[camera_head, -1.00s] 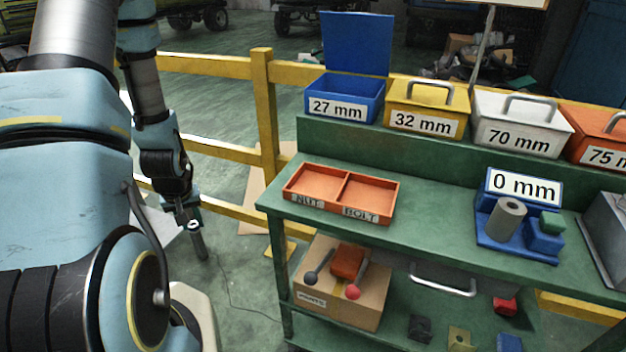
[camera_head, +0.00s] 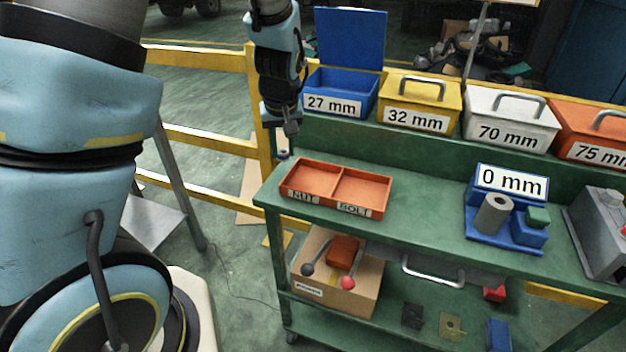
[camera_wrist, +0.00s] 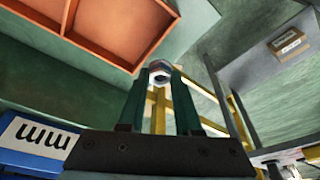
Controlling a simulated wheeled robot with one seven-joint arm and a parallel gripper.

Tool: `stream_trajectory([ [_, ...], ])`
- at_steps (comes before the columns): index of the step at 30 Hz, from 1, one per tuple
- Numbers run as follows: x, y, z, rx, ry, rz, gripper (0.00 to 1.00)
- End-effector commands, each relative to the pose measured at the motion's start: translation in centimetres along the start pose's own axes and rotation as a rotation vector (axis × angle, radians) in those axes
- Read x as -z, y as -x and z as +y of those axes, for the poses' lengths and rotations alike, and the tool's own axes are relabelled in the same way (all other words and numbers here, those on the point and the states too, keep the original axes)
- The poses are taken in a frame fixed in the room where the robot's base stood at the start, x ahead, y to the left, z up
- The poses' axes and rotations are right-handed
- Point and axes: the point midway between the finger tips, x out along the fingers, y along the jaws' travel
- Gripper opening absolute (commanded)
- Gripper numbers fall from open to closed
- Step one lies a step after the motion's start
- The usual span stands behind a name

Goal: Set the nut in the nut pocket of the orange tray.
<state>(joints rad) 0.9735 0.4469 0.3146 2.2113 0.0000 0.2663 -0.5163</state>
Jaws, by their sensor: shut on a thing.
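The orange tray (camera_head: 328,204) lies on the green bench top near its left end. Its left compartment, the nut pocket (camera_head: 313,178), is labelled NUT and is empty; the right one is labelled BOLT and is empty too. My gripper (camera_head: 284,146) points down above the back left of the tray. It is shut on a small grey metal nut (camera_wrist: 160,72), held between the tips of the two green fingers. The nut also shows in the head view as a small grey spot below the jaws. In the wrist view the tray (camera_wrist: 100,48) is at upper left, apart from the nut.
Lidded bins, a blue 27 mm (camera_head: 340,92), yellow 32 mm (camera_head: 420,92) and white 70 mm (camera_head: 508,118), stand along the raised back shelf. The open blue bin is close to my gripper. A blue gauge with a grey cylinder (camera_head: 493,213) stands right of the tray. Bare bench lies between.

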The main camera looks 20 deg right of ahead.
Motion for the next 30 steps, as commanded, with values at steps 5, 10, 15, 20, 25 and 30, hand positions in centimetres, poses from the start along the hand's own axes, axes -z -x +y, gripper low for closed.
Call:
stream_trajectory([
  [5, -1.1, 3.3, 4.0, -0.009, -0.027, 0.002, 0.0],
  [10, -1.9, 5.0, 5.8, -0.012, -0.034, 0.001, 0.0],
  [15, -2.5, 4.3, 6.3, -0.007, -0.036, -0.002, 0.0],
  [20, -3.3, 1.5, 6.2, -0.006, -0.035, -0.004, 0.0],
  [25, -3.7, -0.2, 6.3, -0.009, -0.034, -0.002, 0.0],
  [30, -4.4, -2.4, 6.2, -0.007, -0.034, -0.004, 0.0],
])
